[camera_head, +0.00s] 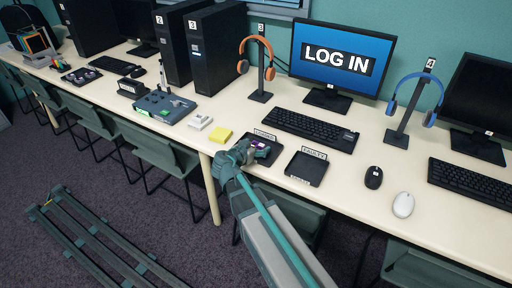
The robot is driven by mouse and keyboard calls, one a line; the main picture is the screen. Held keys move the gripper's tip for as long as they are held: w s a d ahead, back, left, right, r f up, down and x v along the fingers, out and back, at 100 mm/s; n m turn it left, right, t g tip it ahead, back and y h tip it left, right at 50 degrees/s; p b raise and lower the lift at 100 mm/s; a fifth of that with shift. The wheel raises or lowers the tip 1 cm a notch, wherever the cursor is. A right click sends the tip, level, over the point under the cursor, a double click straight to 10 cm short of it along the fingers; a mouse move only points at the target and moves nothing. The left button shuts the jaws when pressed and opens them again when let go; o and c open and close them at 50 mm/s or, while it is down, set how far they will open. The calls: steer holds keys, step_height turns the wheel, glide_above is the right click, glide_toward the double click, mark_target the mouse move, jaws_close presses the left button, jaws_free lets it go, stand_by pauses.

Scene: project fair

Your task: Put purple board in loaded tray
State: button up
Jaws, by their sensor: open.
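The purple board (260,145) is a small purple piece at the dark tray (277,158) left of centre, whose small label looks like "LOADED". It appears to lie within that tray. My gripper (251,152) is open at the tray's left side, right beside the board. The gripper covers the left part of the tray and some of the board. I cannot tell whether a finger touches the board.
A second black tray (306,168), apparently empty, stands to the right. A yellow pad (221,135) and a white box (200,122) lie to the left. A keyboard (310,129), headphone stand (261,96) and mice (374,177) surround the spot. Chairs stand below the table edge.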

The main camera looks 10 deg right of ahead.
steer(key=shift+r, duration=0.15)
steer(key=v, duration=1.2)
steer(key=shift+b, duration=0.35)
steer(key=s+d+f+n+g+y+p, duration=0.1)
steer(key=s+f+n+g+y, duration=0.15)
steer(key=s+f, duration=0.45)
steer(key=s+f+n+g+y+p, duration=0.1)
steer(key=s+f+n+g, duration=0.25)
steer(key=f, duration=0.65)
steer(key=s+d+f+n+g+y+p, duration=0.1)
steer(key=s+f+n+g+y+p, duration=0.2)
steer(key=f, duration=0.6)
steer(key=s+d+f+g+p, duration=0.1)
steer(key=s+f+g, duration=0.1)
steer(key=s, duration=0.7)
steer(key=s+d+f+g+y+p, duration=0.1)
steer(key=s+f, duration=0.4)
steer(key=s, duration=0.5)
steer(key=s+d+f+g+y+p, duration=0.1)
steer(key=s+d+f+g+p, duration=0.1)
steer(key=s, duration=0.8)
steer(key=d+f+g, duration=0.1)
steer(key=g, duration=0.1)
steer(key=shift+d+f+m+g+p, duration=0.15)
steer(key=shift+f+m+g+p, duration=0.15)
steer(key=shift+f+g+p, duration=0.1)
